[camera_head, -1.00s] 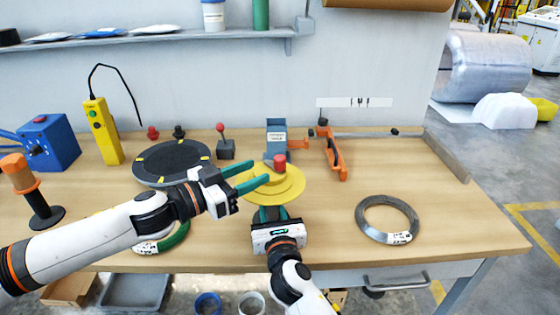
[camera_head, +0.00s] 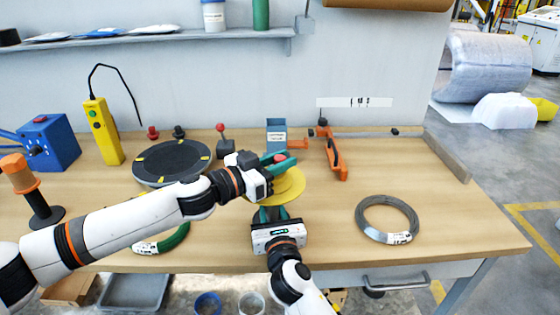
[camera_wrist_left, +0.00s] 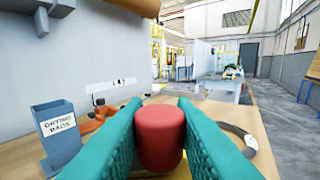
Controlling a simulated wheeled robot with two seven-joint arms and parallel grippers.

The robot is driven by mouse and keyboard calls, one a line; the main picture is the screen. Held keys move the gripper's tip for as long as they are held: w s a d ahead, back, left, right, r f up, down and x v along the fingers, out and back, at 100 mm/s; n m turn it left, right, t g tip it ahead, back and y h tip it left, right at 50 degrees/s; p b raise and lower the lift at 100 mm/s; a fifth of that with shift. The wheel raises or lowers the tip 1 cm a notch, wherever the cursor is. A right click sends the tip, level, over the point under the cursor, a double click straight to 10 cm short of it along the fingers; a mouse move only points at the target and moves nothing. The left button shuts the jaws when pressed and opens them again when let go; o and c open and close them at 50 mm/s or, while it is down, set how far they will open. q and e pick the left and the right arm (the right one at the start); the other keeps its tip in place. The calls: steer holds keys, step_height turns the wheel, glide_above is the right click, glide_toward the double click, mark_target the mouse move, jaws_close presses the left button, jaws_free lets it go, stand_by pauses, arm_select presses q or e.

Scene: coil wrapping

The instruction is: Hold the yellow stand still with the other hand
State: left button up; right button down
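The yellow stand (camera_head: 289,188), a stepped round disc with a red knob (camera_head: 280,158) on top, sits on the bench. My left gripper (camera_head: 281,163) is over it, with the teal fingers on both sides of the red knob. In the left wrist view the knob (camera_wrist_left: 160,138) fills most of the space between the fingers; whether they press on it cannot be told. My right gripper (camera_head: 272,214) is low at the stand's near edge. Its fingers are apart, with nothing visible between them. The left hand and forearm hide the stand's left part.
A wire coil (camera_head: 387,219) lies to the right and a green coil (camera_head: 172,240) lies partly under my left arm.

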arm_select(q)
steer(key=shift+c, duration=1.4)
steer(key=shift+d+n+t+y, duration=0.1)
steer(key=shift+n+t+y, duration=0.2)
steer(key=n+t+y, duration=0.3)
steer(key=shift+s+d+n+t+y, duration=0.1)
steer(key=shift+n+t+y, duration=0.2)
steer(key=shift+t+y, duration=0.1)
steer(key=n+t+y, duration=0.2)
steer(key=n+y, duration=0.1)
steer(key=y, duration=0.1)
steer(key=shift+n+t+y, duration=0.5)
steer(key=shift+n+y, duration=0.6)
steer(key=shift+y, duration=0.7)
steer(key=shift+a, duration=0.2)
